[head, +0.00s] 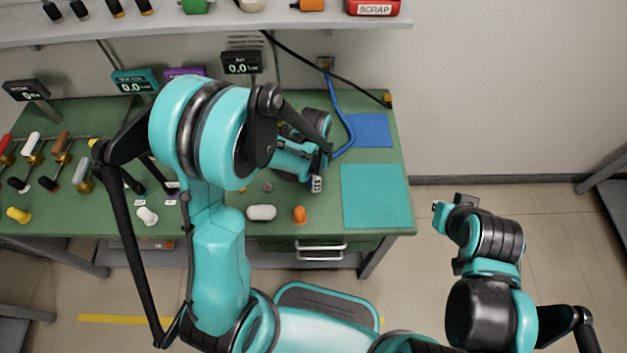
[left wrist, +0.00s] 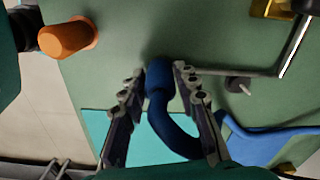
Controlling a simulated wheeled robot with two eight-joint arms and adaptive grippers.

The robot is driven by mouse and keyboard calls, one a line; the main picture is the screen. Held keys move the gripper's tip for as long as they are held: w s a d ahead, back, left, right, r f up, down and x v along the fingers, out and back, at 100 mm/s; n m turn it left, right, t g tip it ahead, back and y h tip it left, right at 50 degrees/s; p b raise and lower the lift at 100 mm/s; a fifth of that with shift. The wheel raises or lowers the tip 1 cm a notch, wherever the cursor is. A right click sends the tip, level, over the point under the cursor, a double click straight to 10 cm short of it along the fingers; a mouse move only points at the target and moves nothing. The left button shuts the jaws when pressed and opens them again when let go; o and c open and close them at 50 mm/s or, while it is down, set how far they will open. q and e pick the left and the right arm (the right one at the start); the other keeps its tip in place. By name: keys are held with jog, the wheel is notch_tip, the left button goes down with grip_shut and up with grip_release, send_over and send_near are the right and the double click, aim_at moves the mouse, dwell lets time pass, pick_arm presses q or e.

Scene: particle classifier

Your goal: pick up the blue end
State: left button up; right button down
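The blue end (left wrist: 159,78) is the tip of a curved blue hose. In the left wrist view it sits between the fingertips of my left gripper (left wrist: 160,74), with a pad close against each side, so the gripper looks shut on it. In the head view the blue hose (head: 336,95) comes down from the wall to my left gripper (head: 316,184), and its end is hidden there by the gripper. My right gripper (head: 440,207) is over the floor right of the bench, far from the hose. Its fingers are too small to read.
A teal mat (head: 376,196) and a blue mat (head: 370,130) lie on the right of the green bench. An orange piece (head: 300,215) and a white capsule (head: 261,212) are near the front edge. Several coloured tools stand left. A shelf with a red scrap bin (head: 373,8) is above.

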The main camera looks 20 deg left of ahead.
pick_arm(q)
jog(key=shift+r, duration=0.1)
notch_tip(320, 180, up, 4)
jog(key=shift+r+p, duration=0.1)
jog(key=shift+p, duration=0.85)
jog(key=s+d+r+p, duration=0.1)
jog(key=s+d+r, duration=0.1)
jog(key=s, duration=0.1)
jog(key=s+d+r+p, duration=0.1)
jog(key=s+d+r, duration=0.1)
jog(key=s, duration=0.1)
jog(key=s+d+r+p, duration=0.1)
jog(key=s+d+r, duration=0.1)
jog(key=s+d, duration=0.1)
jog(key=shift+s+d+r, duration=0.1)
jog(key=shift+s+r, duration=0.05)
jog(key=shift+r, duration=0.2)
jog(key=shift+r, duration=0.1)
jog(key=shift+r+p, duration=2)
jog(key=shift+r, duration=0.2)
jog(key=shift+r, duration=0.1)
notch_tip(320, 180, up, 3)
jog(key=shift+f+p, duration=0.1)
jog(key=shift+p, duration=1.05)
